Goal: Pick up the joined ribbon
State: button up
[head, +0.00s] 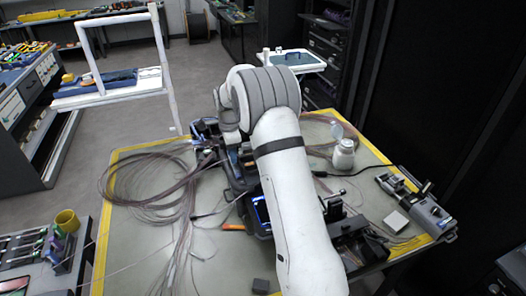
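A loose coil of brownish fibre ribbon (150,182) lies on the left half of the workbench, with strands trailing toward the front edge. Another coil (318,128) lies at the back right, partly behind my arm. The joined stretch of ribbon cannot be told apart from the other strands. A dark splicing device (262,212) with a small lit screen stands mid-bench, largely covered by my arm. My white arm reaches over the bench and bends down at its far end, among dark equipment left of centre. My gripper's fingers cannot be made out there, nor whether they hold anything.
The workbench (130,240) has yellow edging. A white-capped jar (343,154) stands at the back right. A dark tool (420,205) and a small grey block (396,222) sit at the right. An orange-handled tool (232,227) lies mid-bench.

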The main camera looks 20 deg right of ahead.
grip_shut()
